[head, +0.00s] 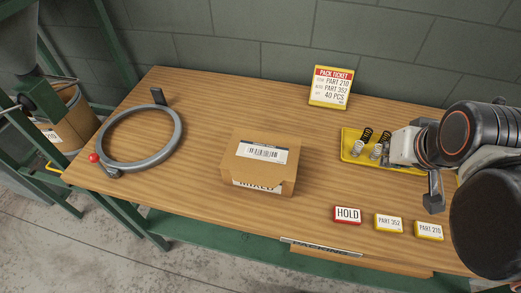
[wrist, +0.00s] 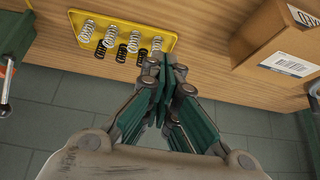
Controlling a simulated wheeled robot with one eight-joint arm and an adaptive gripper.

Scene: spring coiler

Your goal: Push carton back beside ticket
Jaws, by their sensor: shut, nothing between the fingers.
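The cardboard carton (head: 262,183) stands closed near the middle of the table, with a white barcode label on top and partly readable print on its front. It also shows at the upper right of the wrist view (wrist: 258,42). The pack ticket (head: 331,88), a yellow-framed sign with a red header, stands at the table's back edge, behind and right of the carton. My gripper (wrist: 173,72) is shut and empty. In the head view it is at the right, well apart from the carton, by the spring tray, with my arm hiding part of it.
A yellow tray (head: 350,156) holds black and silver springs right of the carton. A grey ring (head: 177,149) lies at the left. A HOLD sign (head: 347,215) and two part cards (head: 389,224) stand near the front edge. The table between carton and ticket is clear.

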